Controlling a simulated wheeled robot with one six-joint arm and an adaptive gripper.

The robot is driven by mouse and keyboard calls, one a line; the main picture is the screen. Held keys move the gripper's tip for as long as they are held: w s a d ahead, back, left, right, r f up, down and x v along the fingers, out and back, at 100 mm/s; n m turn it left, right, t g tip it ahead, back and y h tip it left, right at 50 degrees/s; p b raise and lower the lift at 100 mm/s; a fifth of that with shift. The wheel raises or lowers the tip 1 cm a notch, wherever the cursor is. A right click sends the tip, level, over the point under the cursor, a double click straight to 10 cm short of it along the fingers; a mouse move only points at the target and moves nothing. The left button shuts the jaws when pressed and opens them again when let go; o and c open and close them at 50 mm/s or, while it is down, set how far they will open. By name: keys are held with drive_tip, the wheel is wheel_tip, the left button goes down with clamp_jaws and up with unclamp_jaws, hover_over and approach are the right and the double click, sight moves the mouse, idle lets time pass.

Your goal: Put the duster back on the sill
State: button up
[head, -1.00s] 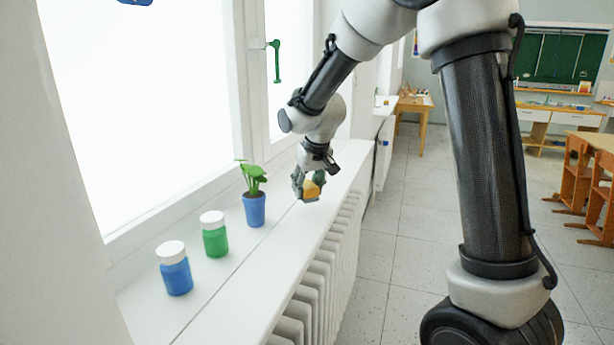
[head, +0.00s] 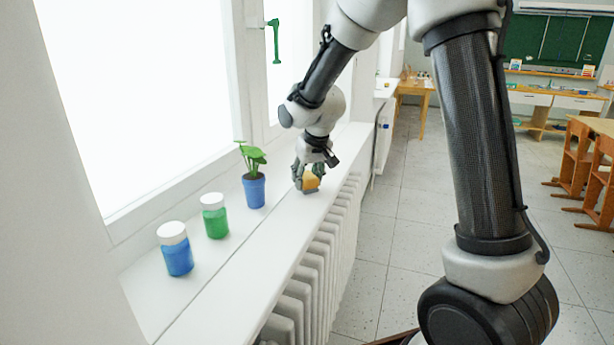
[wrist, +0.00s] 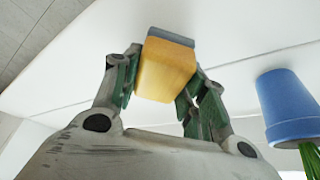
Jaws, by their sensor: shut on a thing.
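The duster (head: 311,182) is a yellow-orange block with a grey-blue layer on one face. My gripper (head: 305,181) is shut on it, low at the white window sill (head: 240,268), beyond the potted plant. In the wrist view the duster (wrist: 166,72) sits between the green-padded fingers, its grey side toward the white sill surface (wrist: 230,30). The duster looks at or just above the sill; I cannot tell if it touches.
A plant in a blue pot (head: 254,191), a green paint jar (head: 214,217) and a blue paint jar (head: 175,250) stand on the sill. The pot also shows in the wrist view (wrist: 288,105). A radiator (head: 318,268) is below the sill's front edge. Bare sill lies in front of the jars.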

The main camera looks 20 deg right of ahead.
drive_tip(key=shift+f, duration=0.35)
drive_tip(key=o, duration=1.2)
drive_tip(key=shift+r, duration=0.1)
drive_tip(key=a+v, duration=0.1)
drive_tip(key=v, duration=1)
drive_tip(key=shift+m+h, duration=0.4)
drive_tip(key=shift+m, duration=0.5)
drive_tip(key=s+d+r, duration=0.1)
drive_tip(key=s+d, duration=0.4)
drive_tip(key=s, duration=0.5)
drive_tip(key=s+d+r, duration=0.1)
drive_tip(key=s+d, duration=0.4)
drive_tip(key=s, duration=0.4)
drive_tip(key=s+d+r, duration=0.1)
drive_tip(key=s+d, duration=0.4)
drive_tip(key=s, duration=0.5)
drive_tip(key=shift+s+d, duration=0.1)
drive_tip(key=shift+s, duration=0.2)
